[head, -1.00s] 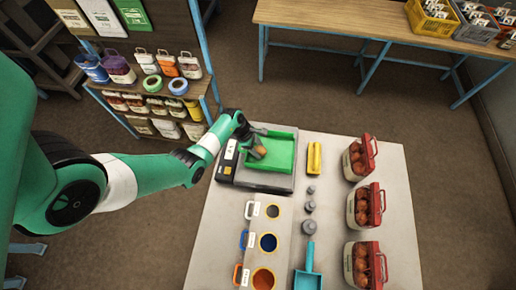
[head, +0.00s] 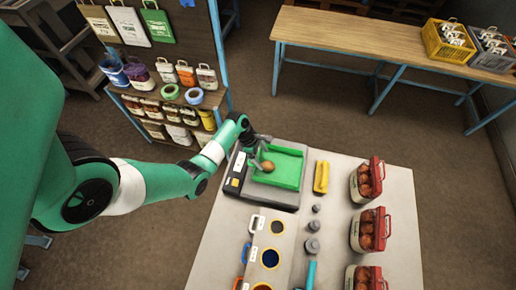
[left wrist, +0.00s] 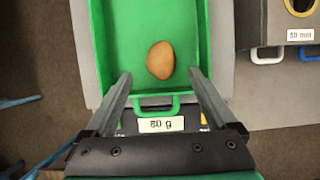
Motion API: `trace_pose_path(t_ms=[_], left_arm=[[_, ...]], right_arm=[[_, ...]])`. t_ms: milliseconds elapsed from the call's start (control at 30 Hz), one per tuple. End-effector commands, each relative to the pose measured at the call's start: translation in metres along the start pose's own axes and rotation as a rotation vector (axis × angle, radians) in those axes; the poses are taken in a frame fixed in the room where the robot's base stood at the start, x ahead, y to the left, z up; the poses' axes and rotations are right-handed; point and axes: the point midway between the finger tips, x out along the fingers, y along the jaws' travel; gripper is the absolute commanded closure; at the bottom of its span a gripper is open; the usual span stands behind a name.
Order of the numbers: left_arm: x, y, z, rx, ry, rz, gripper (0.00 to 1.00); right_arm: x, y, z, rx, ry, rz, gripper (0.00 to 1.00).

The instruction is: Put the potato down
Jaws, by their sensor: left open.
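The potato (head: 268,165) is small and brown and lies in the green tray (head: 290,172), near the tray's left side. The tray sits on the dark scale (head: 268,199) on the table. In the left wrist view the potato (left wrist: 160,60) rests on the tray floor, beyond my fingertips. My left gripper (head: 262,152) is at the tray's left edge, and its two fingers (left wrist: 160,82) stand apart with nothing between them. A label reading 80 g (left wrist: 160,124) shows below the tray's handle. My right gripper is not in view.
A yellow object (head: 321,177) and several grey weights (head: 313,226) stand right of the scale. Sacks with red tops (head: 367,180) line the table's right side. A board with round holes (head: 268,240) is in front. Shelves (head: 175,100) stand behind on the left.

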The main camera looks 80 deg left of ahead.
Motion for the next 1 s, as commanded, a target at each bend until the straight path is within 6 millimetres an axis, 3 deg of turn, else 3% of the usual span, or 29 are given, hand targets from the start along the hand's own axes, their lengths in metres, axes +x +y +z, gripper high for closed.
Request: trace_pose_path(t_ms=[100, 300, 767, 867, 967, 1000], left_arm=[[-0.032, 0.001, 0.001, -0.001, -0.001, 0.004, 0.09], [-0.059, 0.000, 0.000, -0.001, 0.000, 0.000, 0.09], [-0.062, 0.001, 0.002, 0.001, -0.006, 0.004, 0.09], [-0.068, 0.013, 0.028, 0.013, -0.074, 0.054, 0.09], [-0.090, 0.037, 0.092, 0.032, -0.257, 0.162, 0.09], [-0.106, 0.047, 0.128, 0.036, -0.365, 0.211, 0.09]], right_arm=[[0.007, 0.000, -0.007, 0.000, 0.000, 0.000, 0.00], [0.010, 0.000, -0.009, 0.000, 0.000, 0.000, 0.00], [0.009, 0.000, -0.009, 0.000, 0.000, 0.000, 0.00], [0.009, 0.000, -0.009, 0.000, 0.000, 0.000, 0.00], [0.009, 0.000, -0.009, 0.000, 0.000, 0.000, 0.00], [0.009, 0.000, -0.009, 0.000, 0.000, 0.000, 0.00]])
